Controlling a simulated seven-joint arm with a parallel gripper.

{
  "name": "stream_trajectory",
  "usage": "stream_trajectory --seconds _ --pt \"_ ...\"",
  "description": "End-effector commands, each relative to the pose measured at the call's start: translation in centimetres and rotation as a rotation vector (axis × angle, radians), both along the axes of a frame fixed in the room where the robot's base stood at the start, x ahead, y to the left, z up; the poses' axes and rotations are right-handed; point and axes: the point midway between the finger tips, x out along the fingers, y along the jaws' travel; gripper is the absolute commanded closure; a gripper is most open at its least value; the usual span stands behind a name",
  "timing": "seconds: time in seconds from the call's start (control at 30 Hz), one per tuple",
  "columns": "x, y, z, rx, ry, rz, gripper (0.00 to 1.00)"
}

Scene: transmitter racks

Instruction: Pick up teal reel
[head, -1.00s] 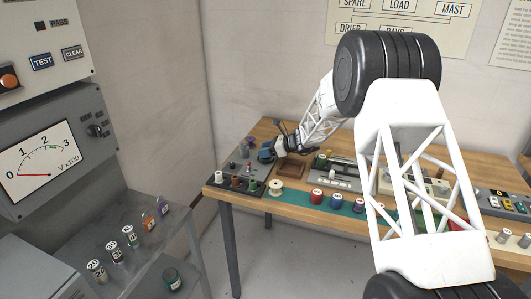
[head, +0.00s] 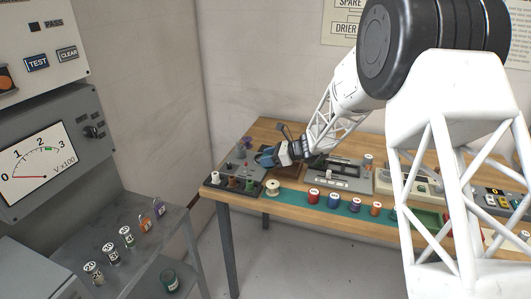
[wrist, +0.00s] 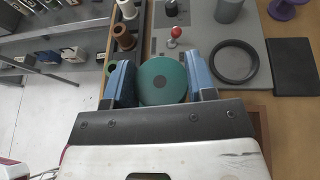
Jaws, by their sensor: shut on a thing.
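In the head view my gripper (head: 265,157) is low over the left end of the wooden bench, by the grey panel. The reel cannot be made out there, and I cannot tell whether it is clear of the surface.
A grey panel (wrist: 185,47) with a red-knobbed lever (wrist: 174,34) lies just beyond the reel. A black ring (wrist: 234,61) is to the right. Several spools stand in a dark rack (head: 232,183) to the left. A cream spool (head: 272,187) stands at the bench's front.

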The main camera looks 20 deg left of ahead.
Motion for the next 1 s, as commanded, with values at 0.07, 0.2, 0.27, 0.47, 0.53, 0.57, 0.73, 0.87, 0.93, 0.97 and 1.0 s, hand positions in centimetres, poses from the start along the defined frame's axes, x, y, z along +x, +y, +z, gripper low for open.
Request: stream_trajectory --seconds 0.07,0.2,0.27,0.47,0.53,0.57,0.73,0.87,0.93,0.97,1.0 --pt "-1.0 -0.6 0.2 0.0 0.0 0.0 0.76" --pt "-2.3 -1.4 0.4 0.0 -0.002 0.0 0.76" --pt "-2.8 -1.7 0.4 0.0 -0.001 0.0 0.76" --pt "-3.9 -2.3 0.5 0.0 0.0 -0.001 0.76" --pt "-4.1 -2.4 0.4 0.0 0.0 0.0 0.76" --pt "-4.1 -2.4 0.5 0.0 0.0 0.0 0.76" --pt "-4.3 -2.5 0.5 0.0 0.0 0.0 0.76" --pt "-4.2 -2.5 0.5 0.0 0.0 0.0 0.76" --pt "-4.2 -2.5 0.5 0.0 -0.001 0.0 0.76" --pt "-4.2 -2.5 0.5 0.0 -0.001 0.0 0.76" --pt "-4.2 -2.5 0.5 0.0 -0.001 0.0 0.76"
